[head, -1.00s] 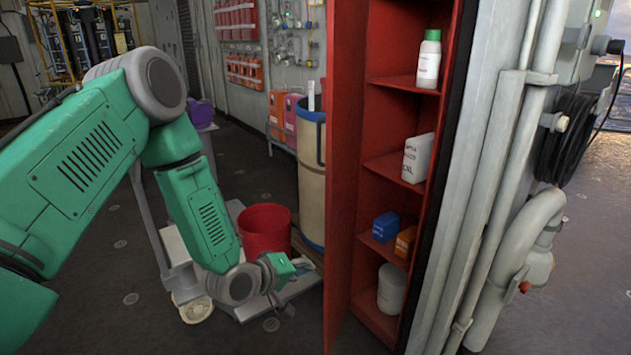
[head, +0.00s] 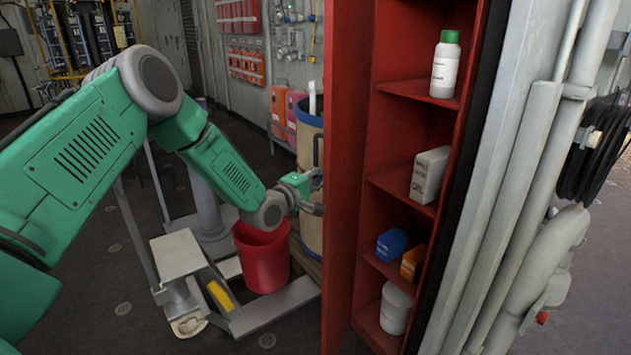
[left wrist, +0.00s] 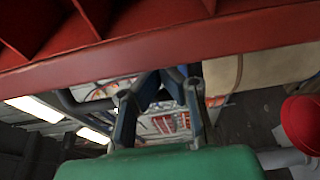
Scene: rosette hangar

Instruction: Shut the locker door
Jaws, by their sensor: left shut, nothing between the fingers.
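The red locker (head: 405,130) stands open at the middle right of the head view, with its shelves showing. Its red door (head: 343,170) stands open along the locker's left side. My left gripper (head: 316,193) is shut and empty, just left of the door's edge at mid height. I cannot tell whether its fingertips touch the door or are partly behind it. In the left wrist view the shut fingers (left wrist: 160,80) point towards a broad red edge, with red compartments above it. My right gripper is out of view.
The shelves hold a green-capped bottle (head: 445,65), a grey container (head: 430,174), a blue item (head: 391,245), an orange item (head: 413,262) and a white jar (head: 396,308). A red bucket (head: 262,260) and a beige drum (head: 311,170) stand left of the door. Grey pipes (head: 535,180) run along the right.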

